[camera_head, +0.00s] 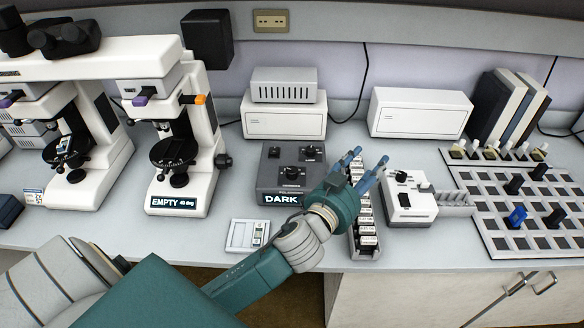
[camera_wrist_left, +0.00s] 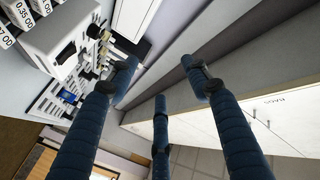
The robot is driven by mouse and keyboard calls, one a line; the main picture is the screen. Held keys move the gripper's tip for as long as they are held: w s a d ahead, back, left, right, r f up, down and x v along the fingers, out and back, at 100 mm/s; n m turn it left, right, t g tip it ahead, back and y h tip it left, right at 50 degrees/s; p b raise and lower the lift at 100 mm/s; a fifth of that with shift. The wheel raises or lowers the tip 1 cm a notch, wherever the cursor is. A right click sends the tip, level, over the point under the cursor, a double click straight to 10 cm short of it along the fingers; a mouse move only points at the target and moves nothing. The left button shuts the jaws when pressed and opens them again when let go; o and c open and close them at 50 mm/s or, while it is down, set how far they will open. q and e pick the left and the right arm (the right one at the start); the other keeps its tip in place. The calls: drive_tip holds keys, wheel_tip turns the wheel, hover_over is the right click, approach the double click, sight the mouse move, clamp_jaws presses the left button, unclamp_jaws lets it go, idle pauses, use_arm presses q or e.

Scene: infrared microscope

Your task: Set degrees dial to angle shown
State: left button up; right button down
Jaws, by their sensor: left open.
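The dark grey control box (camera_head: 264,183) stands on the bench left of my left gripper. It carries a large black dial (camera_head: 291,174) with small lettering under it, too small to read surely, and two smaller knobs behind. Its front display (camera_head: 282,199) reads "DARK". The dial's pointer angle cannot be made out. A sign (camera_head: 181,202) on the microscope to the left reads "EMPTY" and seemingly "45 deg". My left gripper (camera_head: 370,158) is open and empty, right of the box and apart from the dial. Its blue fingers (camera_wrist_left: 160,75) are spread in the wrist view. My right gripper is not in view.
A row of labelled filters (camera_head: 366,226) stands under and beside my left gripper. A small white device (camera_head: 409,206) with a black knob is to its right, then a slotted rack (camera_head: 530,215). A small pale tray (camera_head: 247,236) lies at the bench front.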

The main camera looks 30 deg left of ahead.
use_arm(q)
drive_tip(key=w+d+r+m+t+h, duration=0.25)
drive_tip(key=d+r+m+h, duration=0.2)
drive_tip(key=r, duration=0.25)
drive_tip(key=d+r+m+g+h, duration=0.4)
drive_tip(key=d+m+g+h, duration=0.1)
drive_tip(key=d+m+h, duration=0.5)
drive_tip(key=m+g+y, duration=0.4)
drive_tip(key=g+y, duration=1.1)
drive_tip(key=y, duration=0.1)
hover_over(292, 170)
wheel_tip(292, 170, down, 13)
drive_tip(key=shift+h, duration=0.25)
wheel_tip(292, 170, down, 9)
drive_tip(key=shift+p, duration=1)
drive_tip(key=shift+f, duration=0.65)
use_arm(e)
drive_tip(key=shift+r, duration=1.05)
